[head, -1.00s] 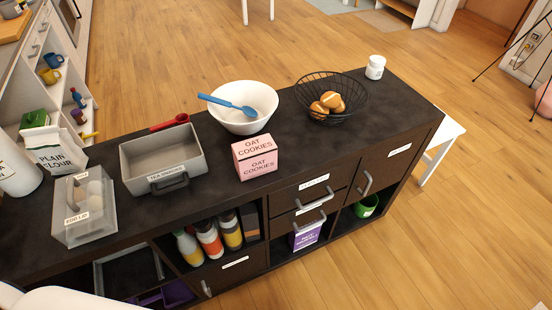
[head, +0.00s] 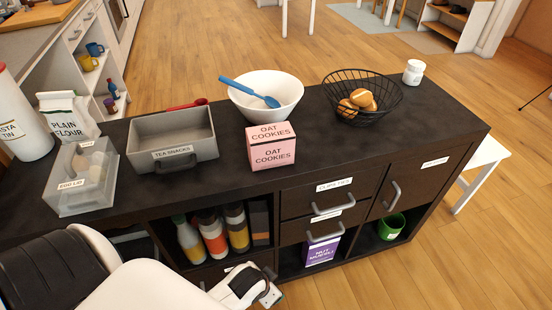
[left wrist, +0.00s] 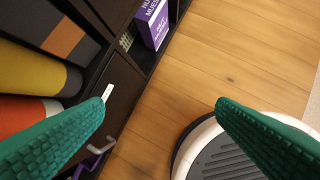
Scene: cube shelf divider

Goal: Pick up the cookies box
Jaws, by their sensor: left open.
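The pink cookies box (head: 271,147), lettered "OAT COOKIES", stands upright on the dark counter near its front edge. My left gripper (head: 268,294) is low in front of the shelf unit, below and apart from the box. In the left wrist view its two green fingers (left wrist: 160,103) are wide apart with nothing between them. The cookies box is not in the left wrist view. My right gripper is not in view.
A grey "TEA SNACKS" tray (head: 136,152) stands left of the box. A white bowl (head: 290,97) with a blue spoon (head: 250,92) is behind it. A wire basket (head: 391,95) of buns is further right. Drawer handles (head: 333,205) stick out below the counter.

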